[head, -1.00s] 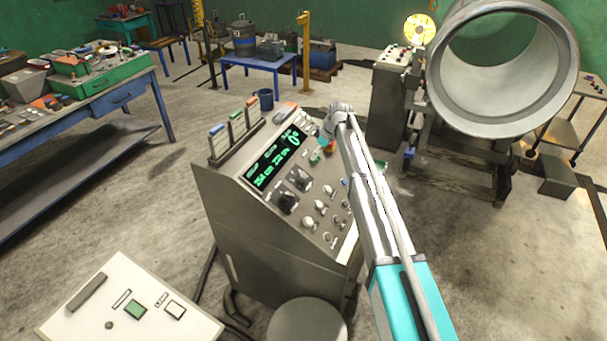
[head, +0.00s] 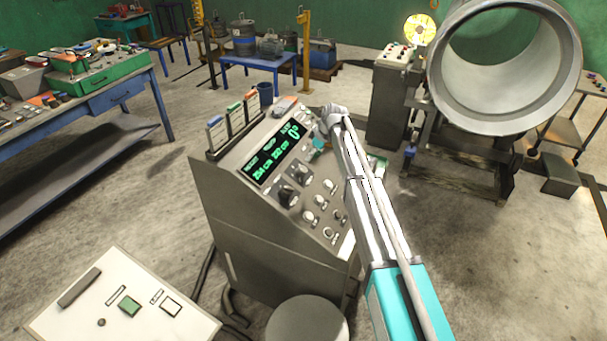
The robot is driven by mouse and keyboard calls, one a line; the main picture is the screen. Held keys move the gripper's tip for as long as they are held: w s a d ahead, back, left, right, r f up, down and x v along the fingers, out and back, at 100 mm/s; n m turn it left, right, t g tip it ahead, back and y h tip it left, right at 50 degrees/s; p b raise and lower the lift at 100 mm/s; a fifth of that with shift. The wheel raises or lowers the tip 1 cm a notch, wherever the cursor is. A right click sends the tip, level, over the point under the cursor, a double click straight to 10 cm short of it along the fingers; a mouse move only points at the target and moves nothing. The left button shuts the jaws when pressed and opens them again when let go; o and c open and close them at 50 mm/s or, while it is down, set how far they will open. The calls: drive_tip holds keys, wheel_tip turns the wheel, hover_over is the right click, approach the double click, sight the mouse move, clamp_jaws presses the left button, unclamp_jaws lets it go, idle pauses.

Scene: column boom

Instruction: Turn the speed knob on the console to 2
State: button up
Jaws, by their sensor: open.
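The grey console (head: 265,255) stands in the middle of the head view with a sloping panel. Its dark display (head: 270,155) shows green figures, among them a large 0. Two large dark knobs (head: 287,194) sit below the display, with several smaller pale knobs (head: 308,215) beside them. The labels are too small to read, so I cannot tell which knob is the speed knob. My gripper (head: 317,148) is small in view and open, over the panel's upper right part, with a teal piece showing. My arm partly hides it and the panel's right side. I see nothing held.
A round stool (head: 307,322) and a white panel box (head: 120,305) are in front. A large metal drum (head: 505,65) stands at the right, a workbench (head: 95,110) at the left.

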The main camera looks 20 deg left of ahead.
sight(304, 169)
drive_tip(key=shift+b+x, duration=3.9)
drive_tip(key=shift+x, duration=0.65)
drive_tip(key=c, duration=1.2)
drive_tip(key=shift+o, duration=0.2)
drive_tip(key=shift+n, duration=0.4)
drive_tip(key=o, duration=1.2)
drive_tip(key=shift+c, duration=0.2)
